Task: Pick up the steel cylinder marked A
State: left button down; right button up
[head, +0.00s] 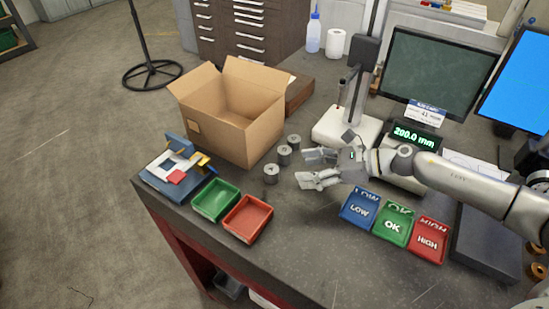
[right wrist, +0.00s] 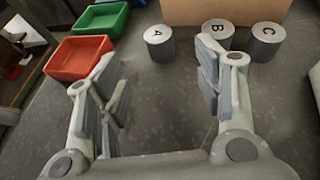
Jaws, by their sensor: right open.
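The steel cylinder marked A (head: 271,174) stands upright on the dark bench, the nearest of three grey cylinders. In the right wrist view, cylinder A (right wrist: 159,49) shows its lettered top, ahead of the fingertips and between their lines. Cylinder B (right wrist: 214,40) and cylinder C (right wrist: 265,48) stand to its right there, B partly behind a finger. My right gripper (head: 303,169) is open and empty, just right of cylinder A in the head view. Its two spread fingers also fill the sides of the right wrist view (right wrist: 158,65). My left gripper is not in view.
A cardboard box (head: 245,130) stands open behind the cylinders. A green tray (head: 214,217) and a red tray (head: 268,222) lie to the left near the bench edge. LOW, OK and HIGH bins (head: 393,242) lie right. The bench in front of the cylinders is clear.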

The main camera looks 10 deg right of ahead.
aim_at(275, 170)
jog(key=shift+w, duration=0.15)
jog(key=shift+w+a, duration=0.1)
jog(key=shift+a, duration=0.25)
jog(key=p+x, duration=0.1)
jog(key=x, duration=0.3)
jog(key=shift+a, duration=0.25)
jog(key=shift+w+a+f, duration=0.2)
jog(key=shift+w+a, duration=0.1)
jog(key=shift+a, duration=0.1)
jog(key=x, duration=0.3)
jog(key=shift+a+p, duration=0.3)
jog(key=shift+w+a+f, duration=0.25)
jog(key=shift+w+a, duration=0.05)
jog(key=shift+a, duration=0.1)
jog(key=shift+s+d, duration=0.1)
jog(key=shift+c, duration=0.8)
jog(key=shift+r, duration=0.1)
grip_shut()
